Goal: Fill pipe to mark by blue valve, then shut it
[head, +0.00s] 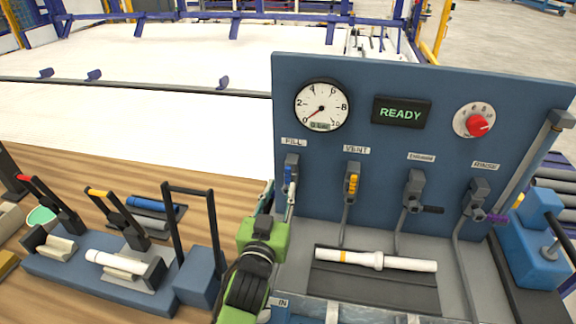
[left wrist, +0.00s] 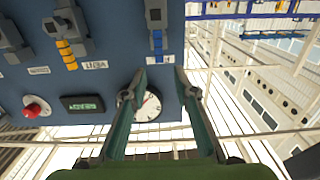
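The blue valve (head: 287,177) hangs under the FILL label on the blue panel, its handle pointing down. The left wrist view also shows its blue handle (left wrist: 158,43). My left gripper (head: 280,190) is in front of the valve. In the left wrist view my left gripper (left wrist: 160,76) is open, with the handle in line with the gap between its fingertips and nothing held. The white pipe (head: 400,263) lies level in the bench recess, with an orange band (head: 344,257) near its left end. My right gripper is out of view.
The panel carries a round gauge (head: 322,105), needle at the low end, a READY display (head: 401,112) and a red knob (head: 477,125). A yellow valve (head: 353,184), a black one (head: 425,208) and a purple one (head: 492,216) sit to the right. A clamp fixture (head: 70,277) stands left.

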